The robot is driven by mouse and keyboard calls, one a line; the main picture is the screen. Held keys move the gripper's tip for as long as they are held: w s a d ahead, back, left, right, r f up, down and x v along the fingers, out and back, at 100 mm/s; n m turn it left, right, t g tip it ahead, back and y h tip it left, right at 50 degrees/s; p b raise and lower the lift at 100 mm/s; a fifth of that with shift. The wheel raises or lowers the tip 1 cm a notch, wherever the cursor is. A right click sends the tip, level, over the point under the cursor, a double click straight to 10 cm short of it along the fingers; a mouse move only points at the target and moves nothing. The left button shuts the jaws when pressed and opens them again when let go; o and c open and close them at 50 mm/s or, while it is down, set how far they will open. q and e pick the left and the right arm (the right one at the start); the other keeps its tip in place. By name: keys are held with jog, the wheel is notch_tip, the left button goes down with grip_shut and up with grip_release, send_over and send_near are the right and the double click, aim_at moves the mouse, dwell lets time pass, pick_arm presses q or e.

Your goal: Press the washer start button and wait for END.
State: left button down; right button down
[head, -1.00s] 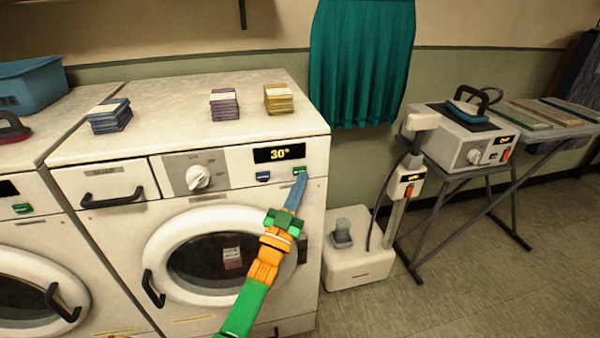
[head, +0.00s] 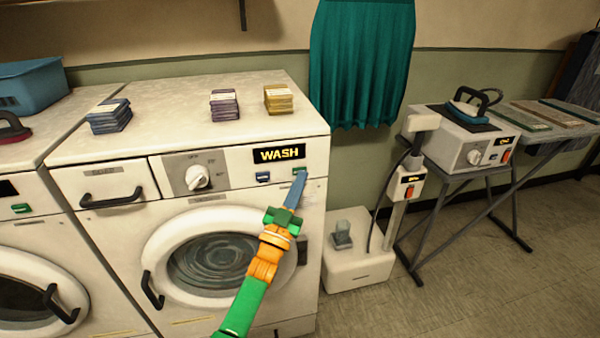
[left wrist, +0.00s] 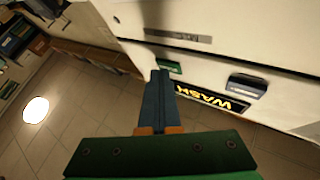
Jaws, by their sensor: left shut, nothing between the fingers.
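The white washer (head: 115,255) stands at the left centre in the head view, with its door shut and its drum contents blurred behind the glass (head: 213,262). Its display (head: 279,154) reads WASH, and it also shows in the left wrist view (left wrist: 208,98). The green start button (head: 299,170) is at the panel's right end, partly behind my fingers in the head view; it also shows in the left wrist view (left wrist: 172,67). My left gripper (head: 299,177) is shut and empty, its tips just below or at the button; I cannot tell whether they touch. My right gripper is not in view.
A blue button (head: 263,177) and a dial (head: 198,177) share the panel. Several stacks of folded cloth (head: 279,99) lie on the washer top. A steam unit (head: 358,262) and an ironing board (head: 545,125) stand to the right. Floor at lower right is clear.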

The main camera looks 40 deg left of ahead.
pick_arm(q)
jog(key=shift+d, duration=0.1)
jog(key=shift+s+d+p, duration=0.5)
jog(key=s+d+p, duration=0.2)
jog(key=s+d, duration=0.1)
jog(key=shift+s+d+p, duration=0.1)
jog(key=shift+d+p, duration=0.25)
jog(key=shift+d, duration=0.05)
dwell(0.6)
